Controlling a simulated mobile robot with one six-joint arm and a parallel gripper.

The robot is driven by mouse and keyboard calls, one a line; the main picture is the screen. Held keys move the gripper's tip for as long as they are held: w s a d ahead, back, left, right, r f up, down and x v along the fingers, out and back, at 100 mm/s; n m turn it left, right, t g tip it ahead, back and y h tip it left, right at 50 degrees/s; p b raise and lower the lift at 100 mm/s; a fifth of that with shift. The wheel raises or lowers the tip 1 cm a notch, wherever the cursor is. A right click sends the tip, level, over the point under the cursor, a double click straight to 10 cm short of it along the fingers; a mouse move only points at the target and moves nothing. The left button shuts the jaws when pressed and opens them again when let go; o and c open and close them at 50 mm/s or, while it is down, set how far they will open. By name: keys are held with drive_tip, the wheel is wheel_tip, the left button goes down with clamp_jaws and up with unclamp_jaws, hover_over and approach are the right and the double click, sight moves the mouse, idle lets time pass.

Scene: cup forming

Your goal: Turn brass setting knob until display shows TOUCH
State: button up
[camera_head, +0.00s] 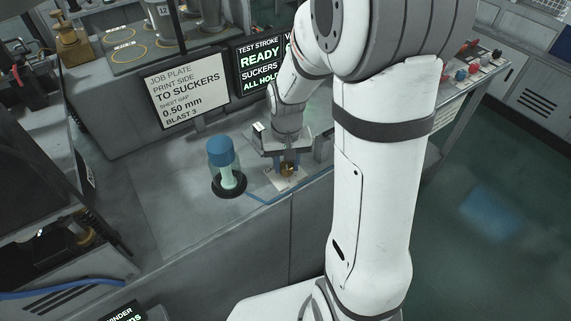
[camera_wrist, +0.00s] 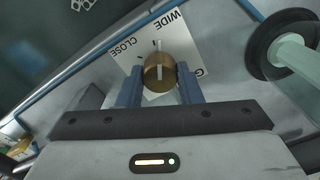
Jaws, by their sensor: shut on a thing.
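The brass setting knob (camera_wrist: 159,74) sits on a white plate (camera_wrist: 190,32) marked WIDE and CLOSE, with a pale pointer line on the knob. My gripper (camera_wrist: 160,85) is shut on the knob, one blue finger on each side. In the head view my gripper (camera_head: 287,162) reaches down to the knob (camera_head: 288,170) at the front edge of the bench. A display (camera_head: 262,64) behind the arm reads TEST STROKE, READY, SUCKERS and ALL HOL; its right part is hidden by my arm.
A clear cylinder with a blue cap (camera_head: 220,150) stands on a black base just left of my gripper. A job plate sign (camera_head: 190,92) stands behind it. A blue hose (camera_head: 262,200) runs along the bench edge. Bench room is free at left.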

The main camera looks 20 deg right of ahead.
sight(287, 164)
drive_tip(key=m+b, duration=0.1)
drive_tip(key=m, duration=0.3)
drive_tip(key=shift+m, duration=0.4)
idle(0.4)
drive_tip(key=o, duration=1)
wheel_tip(287, 164, up, 8)
drive_tip(key=shift+f+b, duration=0.1)
drive_tip(key=shift+b, duration=0.4)
